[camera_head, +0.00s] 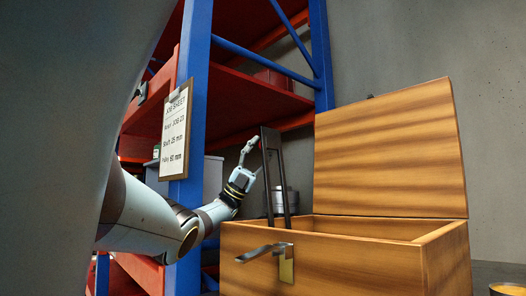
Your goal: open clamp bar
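A dark, narrow upright frame (266,185), which looks like the clamp bar, rises from the left part of an open wooden box (345,262). Its lower ends are hidden behind the box's front wall. My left gripper (258,155) is at the left side of the bar, near its upper half. Its fingers look spread apart, one high and one lower, with nothing seen between them. I cannot tell whether a fingertip touches the bar. My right gripper is not in view.
The box's lid (390,155) stands open at the back. A metal latch lever (264,252) sticks out at the front. A grey canister (291,201) stands behind the bar. A job sheet (174,132) hangs on the blue post (196,75) of a red shelf.

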